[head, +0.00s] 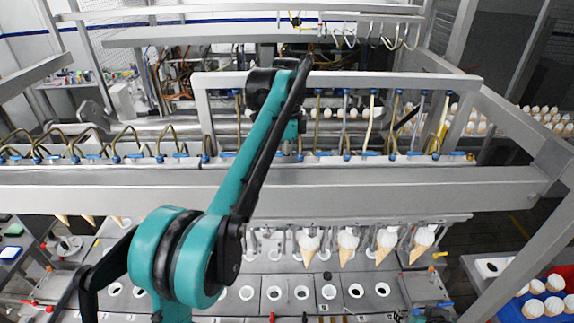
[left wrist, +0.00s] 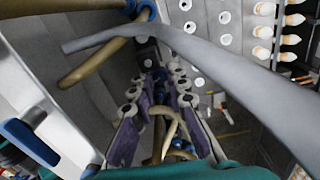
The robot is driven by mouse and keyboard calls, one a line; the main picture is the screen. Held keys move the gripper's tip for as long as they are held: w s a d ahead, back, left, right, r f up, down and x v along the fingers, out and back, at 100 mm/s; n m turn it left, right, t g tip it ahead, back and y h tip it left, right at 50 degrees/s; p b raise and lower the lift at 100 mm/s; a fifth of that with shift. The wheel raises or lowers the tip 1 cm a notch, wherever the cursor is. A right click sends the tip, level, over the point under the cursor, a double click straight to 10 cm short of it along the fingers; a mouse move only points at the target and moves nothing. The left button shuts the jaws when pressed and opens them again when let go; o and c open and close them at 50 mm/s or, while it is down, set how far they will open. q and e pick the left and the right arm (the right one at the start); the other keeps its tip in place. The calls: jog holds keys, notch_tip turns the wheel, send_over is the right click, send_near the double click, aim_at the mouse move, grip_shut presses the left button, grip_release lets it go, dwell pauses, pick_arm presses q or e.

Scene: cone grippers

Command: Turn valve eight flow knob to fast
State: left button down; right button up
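A row of blue valve knobs (head: 347,156) runs along the steel rail, with brass and pale hoses rising from them. I see no numbers, so I cannot tell which is valve eight. My left arm reaches up and over the rail in the head view, where its gripper is mostly hidden behind the arm. In the left wrist view, the left gripper (left wrist: 165,88) has its purple-padded fingers apart. A brass hose (left wrist: 172,128) and blue fittings (left wrist: 182,145) show between or beneath the fingers; contact cannot be told. My right gripper is not in view.
A grey bar (left wrist: 215,70) and a brass tube (left wrist: 95,65) cross close to the left wrist camera. A steel frame (head: 340,80) rises behind the knobs. Filled cones (head: 348,245) hang below the beam, above a plate with round holes. Blue crates (head: 545,300) stand at right.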

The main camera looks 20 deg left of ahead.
pick_arm(q)
jog(key=shift+n+p, duration=0.55)
jog(key=shift+n, duration=1.75)
jog(key=shift+d, duration=0.1)
jog(key=c, duration=1.5)
grip_release()
jog(key=shift+w+r, duration=0.1)
jog(key=shift+r, duration=3.65)
